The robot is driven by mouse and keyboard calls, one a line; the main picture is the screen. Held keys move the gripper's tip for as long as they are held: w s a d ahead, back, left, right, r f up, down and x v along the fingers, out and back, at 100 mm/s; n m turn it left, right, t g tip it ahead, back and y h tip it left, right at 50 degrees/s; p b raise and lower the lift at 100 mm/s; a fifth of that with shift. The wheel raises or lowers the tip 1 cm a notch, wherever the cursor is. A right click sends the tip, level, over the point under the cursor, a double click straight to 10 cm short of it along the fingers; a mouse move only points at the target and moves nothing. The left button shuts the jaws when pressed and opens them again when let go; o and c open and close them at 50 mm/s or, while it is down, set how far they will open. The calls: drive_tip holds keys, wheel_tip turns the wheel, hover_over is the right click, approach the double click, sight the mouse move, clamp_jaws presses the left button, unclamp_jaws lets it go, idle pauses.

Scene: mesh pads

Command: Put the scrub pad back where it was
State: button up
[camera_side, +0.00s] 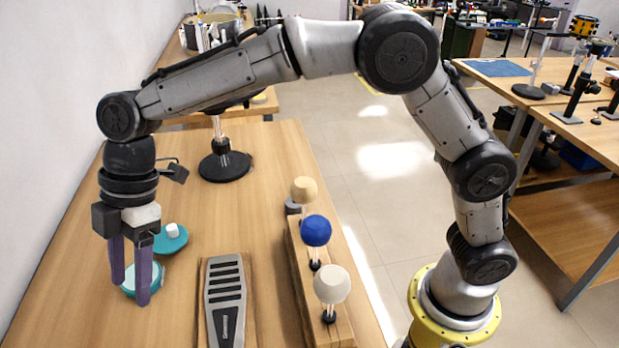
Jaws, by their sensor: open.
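Two round teal pads lie on the wooden table at the left. One teal pad (181,243), with a white knob on top, lies behind and to the right of my gripper (130,294). The other teal pad (157,276) is at the fingers and partly hidden by them; its top looks paler. I cannot tell which of the two is the scrub pad. My gripper points straight down with its purple fingers apart, one on each side of part of the nearer pad. I cannot tell whether the fingers touch it.
A grey slotted plate (225,300) lies on a wooden board right of the pads. Further right, a wooden block (302,285) carries tan, blue and white balls on stems. A black round stand base (224,166) is behind. A white wall borders the table's left side.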

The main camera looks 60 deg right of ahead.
drive_tip(key=s+d+r+m+t+h, duration=0.1)
drive_tip(key=s+d+r+m, duration=0.2)
drive_tip(key=d, duration=0.5)
drive_tip(key=s+d+r+m+t, duration=0.1)
drive_tip(key=s+d+r+m, duration=0.2)
drive_tip(key=d, duration=0.4)
drive_tip(key=s+d+r+m+t+h, duration=0.1)
drive_tip(key=s+d+r+m, duration=0.15)
drive_tip(key=d, duration=0.55)
drive_tip(key=s+d+f+m+t+h, duration=0.1)
drive_tip(key=s+d+f+m, duration=0.1)
drive_tip(key=s+d+m, duration=0.3)
drive_tip(key=s+d+f+m+t+h, duration=0.1)
drive_tip(key=s+d+f+m, duration=0.2)
drive_tip(key=s+d, duration=0.4)
drive_tip(key=shift+s+m+t, duration=0.3)
drive_tip(key=shift+s+m, duration=0.55)
drive_tip(key=shift+s, duration=0.3)
